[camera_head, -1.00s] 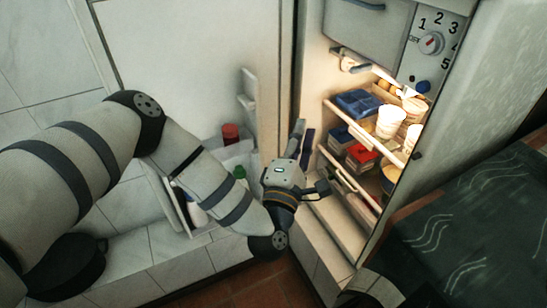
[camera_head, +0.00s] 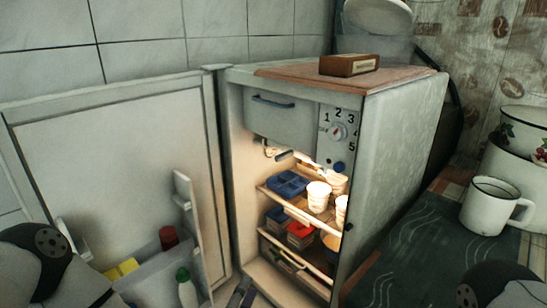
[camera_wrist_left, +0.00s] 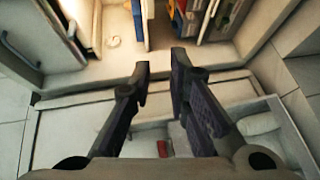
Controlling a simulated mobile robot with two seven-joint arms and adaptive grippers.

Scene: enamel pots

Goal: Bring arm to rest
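My left gripper (camera_head: 241,292) shows only as dark fingertips at the bottom edge of the head view, in front of the open fridge (camera_head: 392,150). In the left wrist view, the two dark fingers of the left gripper (camera_wrist_left: 159,70) stand apart with nothing between them, so it is open and empty. The fridge shelves and door bins lie beyond them. Part of my left arm (camera_head: 40,265) fills the lower left corner of the head view. Part of my right arm (camera_head: 490,285) shows at the lower right, and its gripper is out of view.
The fridge door (camera_head: 115,165) stands wide open at left, with a red-capped item (camera_head: 168,237) and a green-capped bottle (camera_head: 186,285) in its bins. Lit shelves hold white cups (camera_head: 318,196) and a blue tray (camera_head: 287,184). A white mug (camera_head: 492,205) stands on the counter at right.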

